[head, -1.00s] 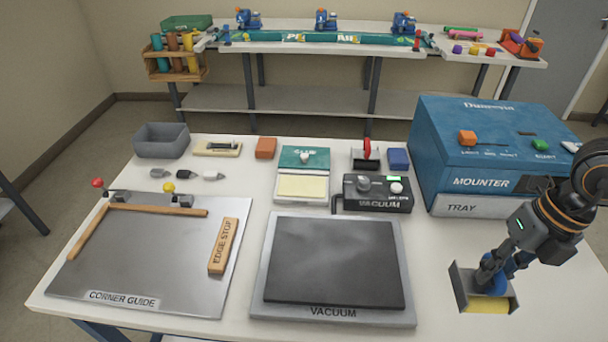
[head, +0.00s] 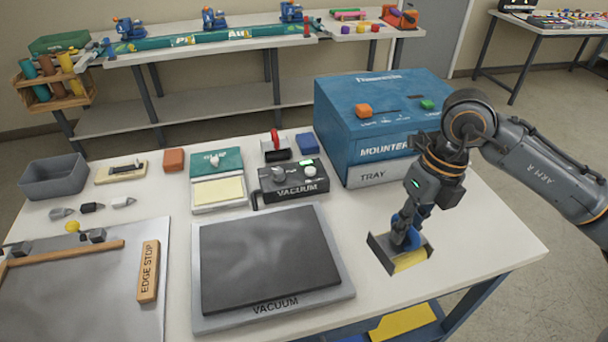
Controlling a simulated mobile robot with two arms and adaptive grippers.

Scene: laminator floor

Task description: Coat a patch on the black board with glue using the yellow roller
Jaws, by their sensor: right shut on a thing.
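The black board (head: 265,258) lies flat on the grey vacuum plate (head: 283,318); cloudy lighter marks show on its surface. My right gripper (head: 405,230) is shut on the blue handle of the yellow roller (head: 411,260). The roller has a grey metal guard and is held to the right of the board, apart from it. Whether it touches the table cannot be told. The glue station (head: 217,162), with a green lid and a pale yellow pad, stands behind the board. My left gripper is not in view.
The vacuum control box (head: 292,182) stands behind the board, and the blue mounter (head: 372,118) is behind the roller. The corner guide plate (head: 75,300) with the edge stop (head: 148,271) lies to the left. The table's right front corner is clear.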

